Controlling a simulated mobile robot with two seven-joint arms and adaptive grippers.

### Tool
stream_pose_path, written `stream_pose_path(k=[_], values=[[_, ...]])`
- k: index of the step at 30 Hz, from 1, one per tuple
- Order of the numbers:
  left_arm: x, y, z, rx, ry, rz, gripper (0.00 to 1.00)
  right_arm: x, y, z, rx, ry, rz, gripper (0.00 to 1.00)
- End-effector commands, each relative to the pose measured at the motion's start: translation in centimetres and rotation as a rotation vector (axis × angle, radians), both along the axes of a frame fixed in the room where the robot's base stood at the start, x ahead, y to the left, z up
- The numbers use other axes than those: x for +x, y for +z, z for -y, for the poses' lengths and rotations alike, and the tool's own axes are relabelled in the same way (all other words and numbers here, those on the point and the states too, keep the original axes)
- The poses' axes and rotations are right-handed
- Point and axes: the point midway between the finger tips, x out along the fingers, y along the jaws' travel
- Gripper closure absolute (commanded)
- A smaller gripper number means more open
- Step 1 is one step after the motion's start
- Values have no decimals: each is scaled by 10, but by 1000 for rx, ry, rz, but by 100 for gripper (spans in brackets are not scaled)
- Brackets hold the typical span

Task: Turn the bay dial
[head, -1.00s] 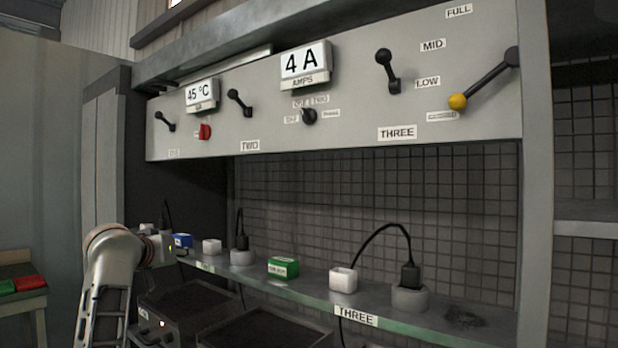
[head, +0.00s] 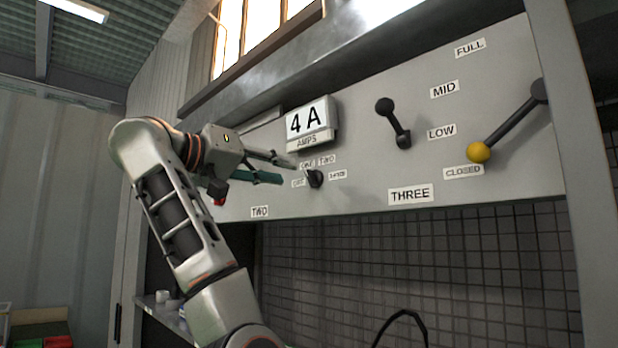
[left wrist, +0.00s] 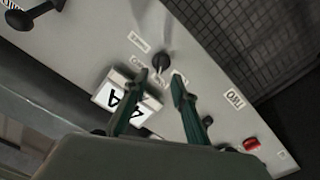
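The bay dial (head: 315,179) is a small black knob on the grey panel, below the "4 A" AMPS display (head: 307,120), with small labels around it. In the left wrist view the dial (left wrist: 160,62) shows just beyond the fingertips, roughly in line with the gap between them. My left gripper (head: 287,171) is open, its two green fingers apart and pointing at the dial from its left. I see nothing between the fingers, and they look short of the dial. My right gripper is not in view.
A black lever (head: 396,123) and a yellow-knobbed lever (head: 508,122) beside the CLOSED label stand out from the panel to the right. A red knob (left wrist: 251,144) is on the panel's other side. The AMPS display juts out close above the fingers.

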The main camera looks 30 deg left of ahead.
Motion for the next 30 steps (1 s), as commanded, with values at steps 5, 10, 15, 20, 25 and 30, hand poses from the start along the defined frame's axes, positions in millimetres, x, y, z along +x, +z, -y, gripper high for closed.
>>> stream_pose_path(k=[5,10,15,20,25,30], values=[[21,0,6,1,4,-5,74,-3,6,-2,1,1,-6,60],[45,0,14,0,3,-4,74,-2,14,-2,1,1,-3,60],[62,0,20,0,2,-4,74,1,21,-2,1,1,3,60],[69,-1,22,1,3,-2,74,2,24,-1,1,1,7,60],[69,-1,22,0,4,-1,74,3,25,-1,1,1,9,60],[69,-1,22,0,4,-1,100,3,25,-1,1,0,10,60]])
